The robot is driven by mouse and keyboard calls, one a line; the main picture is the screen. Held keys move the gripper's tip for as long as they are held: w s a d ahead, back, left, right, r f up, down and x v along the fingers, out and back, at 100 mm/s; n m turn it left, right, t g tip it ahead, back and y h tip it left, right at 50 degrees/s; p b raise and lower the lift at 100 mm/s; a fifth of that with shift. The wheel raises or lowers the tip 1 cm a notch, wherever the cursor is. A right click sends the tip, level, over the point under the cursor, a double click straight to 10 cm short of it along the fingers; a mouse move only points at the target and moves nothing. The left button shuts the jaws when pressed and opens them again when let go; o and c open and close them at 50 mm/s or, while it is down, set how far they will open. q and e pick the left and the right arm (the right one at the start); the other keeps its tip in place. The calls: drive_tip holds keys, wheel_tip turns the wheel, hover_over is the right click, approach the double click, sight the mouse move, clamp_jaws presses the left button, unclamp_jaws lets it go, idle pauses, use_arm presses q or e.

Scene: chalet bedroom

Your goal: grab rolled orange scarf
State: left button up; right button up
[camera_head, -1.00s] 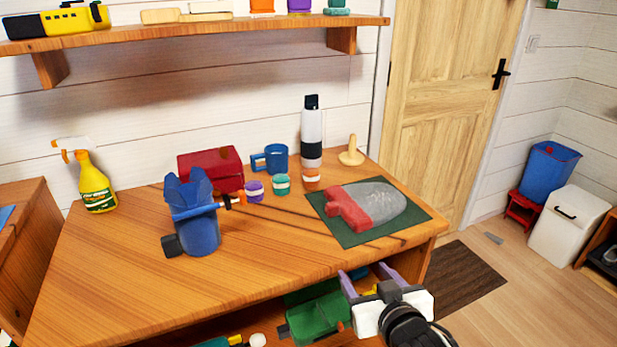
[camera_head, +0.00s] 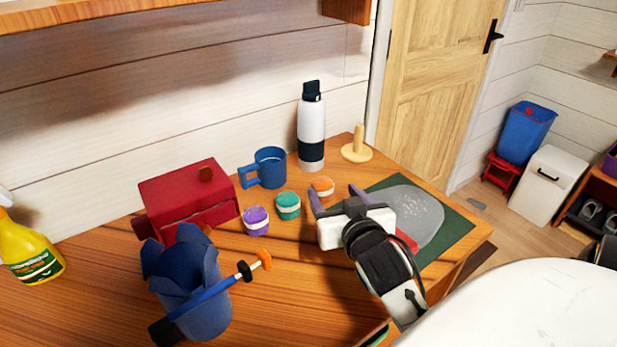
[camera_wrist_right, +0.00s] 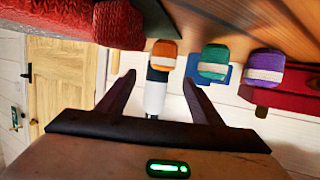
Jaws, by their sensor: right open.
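The rolled orange scarf (camera_head: 322,187) is a small orange roll with a pale band. It sits on the wooden desk near the foot of the white-and-black bottle. It also shows in the right wrist view (camera_wrist_right: 163,53), just above the gap between the fingertips in the picture. My right gripper (camera_head: 336,195) is open and empty, close to the scarf on its near side. Its two fingers also show in the right wrist view (camera_wrist_right: 159,80). They look apart from the scarf. My left gripper is in neither view.
Similar green (camera_head: 288,205) and purple (camera_head: 256,220) rolls lie left of the scarf. The bottle (camera_head: 312,135) and blue mug (camera_head: 268,167) stand behind. A red-and-grey item (camera_head: 415,212) lies on a green mat (camera_head: 460,232) beside my right gripper. A red box (camera_head: 190,193) is left.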

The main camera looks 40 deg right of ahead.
sight(324, 186)
drive_tip(key=x, duration=0.3)
drive_tip(key=shift+d, duration=0.15)
drive_tip(key=shift+a+f+x, duration=0.1)
drive_tip(key=shift+a+x, duration=0.1)
drive_tip(key=shift+x, duration=1.15)
drive_tip(key=shift+a+f+x, duration=0.1)
drive_tip(key=shift+a+x, duration=0.1)
drive_tip(key=shift+x, duration=1.15)
drive_tip(key=shift+w, duration=0.15)
drive_tip(key=c, duration=1.1)
